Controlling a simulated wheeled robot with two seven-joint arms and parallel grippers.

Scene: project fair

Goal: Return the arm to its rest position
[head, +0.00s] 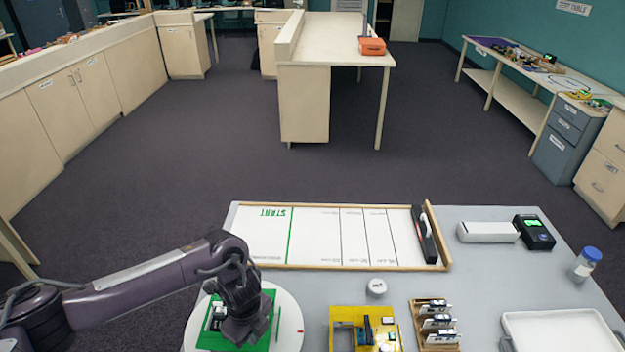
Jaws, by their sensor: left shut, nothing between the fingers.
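My left arm comes in from the left over the front of the grey table (474,288). Its gripper (243,330) points down over a green mat (267,340) on a round white turntable-like disc (290,312). The gripper is shut with nothing visible held in it. It hides part of the mat and of a small dark and white item (215,318) on it; I cannot tell whether the fingers touch the mat. My right gripper is not in view.
A white START board (320,235) lies behind the arm. A small round white item (376,287), a yellow tray (343,313), a wooden rack (417,305), a white tray (560,315), a blue-capped jar (584,265) and a black device (534,232) stand rightward. Floor beyond is clear.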

